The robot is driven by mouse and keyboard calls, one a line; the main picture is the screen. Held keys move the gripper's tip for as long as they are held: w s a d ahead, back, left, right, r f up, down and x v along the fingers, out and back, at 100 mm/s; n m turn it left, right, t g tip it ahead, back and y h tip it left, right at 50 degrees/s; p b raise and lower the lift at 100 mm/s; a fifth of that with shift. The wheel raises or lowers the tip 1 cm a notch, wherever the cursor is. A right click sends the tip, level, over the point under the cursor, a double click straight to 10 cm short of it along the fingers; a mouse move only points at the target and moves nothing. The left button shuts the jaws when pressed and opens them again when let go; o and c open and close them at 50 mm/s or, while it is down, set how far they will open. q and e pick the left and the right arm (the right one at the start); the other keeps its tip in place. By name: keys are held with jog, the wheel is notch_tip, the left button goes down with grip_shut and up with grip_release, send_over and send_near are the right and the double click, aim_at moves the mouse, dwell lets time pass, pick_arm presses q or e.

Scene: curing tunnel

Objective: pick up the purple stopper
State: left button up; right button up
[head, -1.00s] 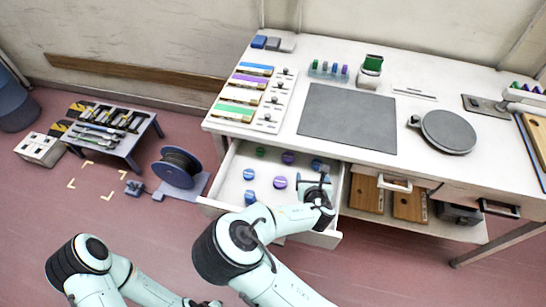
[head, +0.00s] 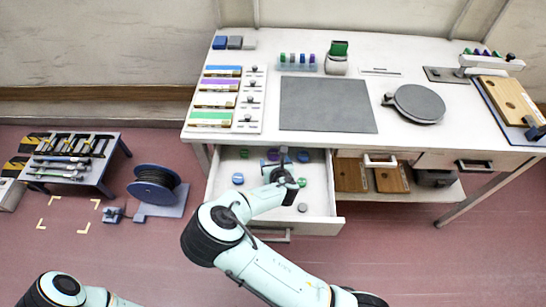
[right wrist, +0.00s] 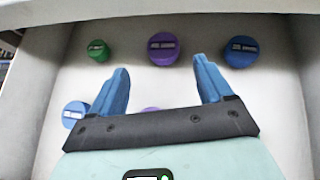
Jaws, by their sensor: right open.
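A round purple stopper (right wrist: 164,50) with a pale label lies in the open drawer. In the right wrist view it is just beyond and between my fingertips. In the head view the purple stopper (head: 273,154) shows behind my gripper. A second purple stopper (right wrist: 150,110) is mostly hidden by my gripper's body. My right gripper (right wrist: 161,64) is open with blue fingers, above the drawer floor, and nothing is between them. It also shows in the head view (head: 278,166). My left arm is at the lower left, its gripper out of view.
Green (right wrist: 97,50) and blue stoppers (right wrist: 240,51) flank the purple one. Another blue stopper (right wrist: 75,114) is left of my left finger. The drawer walls (head: 335,195) are close around. Above is the worktop (head: 400,140) with a grey mat (head: 325,105).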

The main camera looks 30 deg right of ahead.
aim_at(273, 155)
jog(key=x, duration=0.5)
jog(key=shift+w+d+f+p, duration=0.15)
jog(key=shift+w+d+p, duration=0.1)
jog(key=shift+p, duration=0.1)
jog(key=shift+s, duration=0.1)
jog(key=shift+c, duration=0.3)
jog(key=c, duration=1.1)
